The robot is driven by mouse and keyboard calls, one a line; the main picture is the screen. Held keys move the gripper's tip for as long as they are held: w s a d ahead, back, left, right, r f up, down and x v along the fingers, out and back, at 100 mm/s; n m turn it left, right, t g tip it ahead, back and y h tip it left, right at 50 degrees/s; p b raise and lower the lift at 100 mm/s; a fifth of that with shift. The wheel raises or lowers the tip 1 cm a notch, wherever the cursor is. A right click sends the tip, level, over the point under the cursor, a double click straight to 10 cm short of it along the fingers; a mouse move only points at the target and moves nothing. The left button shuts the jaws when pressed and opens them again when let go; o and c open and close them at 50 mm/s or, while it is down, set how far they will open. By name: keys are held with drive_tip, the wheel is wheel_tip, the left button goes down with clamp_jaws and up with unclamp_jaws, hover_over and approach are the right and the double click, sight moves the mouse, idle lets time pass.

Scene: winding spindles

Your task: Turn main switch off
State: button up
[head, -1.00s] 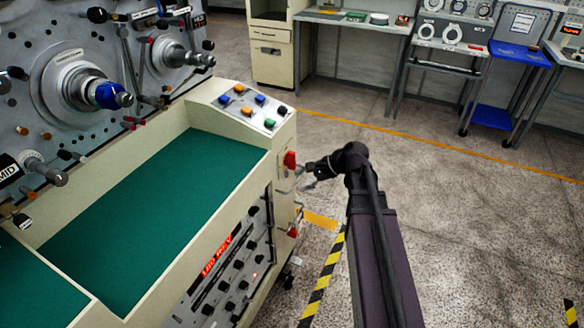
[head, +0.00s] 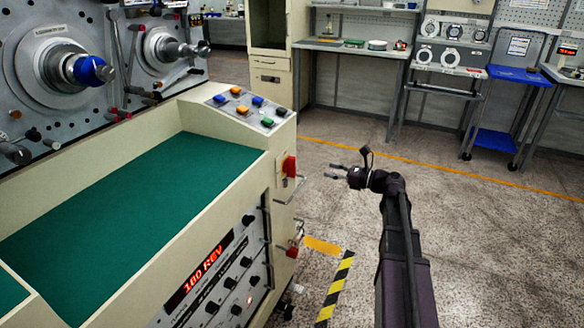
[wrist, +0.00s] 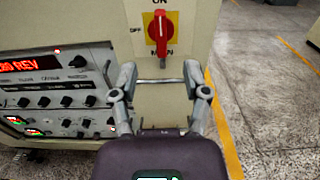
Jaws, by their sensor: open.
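The main switch (wrist: 161,28) is a red rotary handle on a yellow plate, with ON above, OFF to the left and MAIN below. Its handle stands about upright, toward ON. In the head view the switch (head: 289,166) shows edge-on at the cabinet's right end. My gripper (head: 331,171) is open and empty, to the right of the switch with a visible gap. In the wrist view my gripper's two fingers (wrist: 160,76) are spread below the switch, facing the cabinet panel, with a metal bar handle between them.
The cream winding machine (head: 236,178) has a green bed (head: 120,200) and a button panel (head: 243,104) on top. A lit display (head: 205,272) reads 180 REV. A second red part (head: 293,252) sits low on the cabinet end. Floor to the right is clear.

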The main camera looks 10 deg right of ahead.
sight(295, 161)
drive_tip(key=shift+w+a, duration=0.1)
idle(0.4)
drive_tip(key=shift+x, duration=6.8)
drive_tip(key=shift+c, duration=0.2)
clamp_jaws()
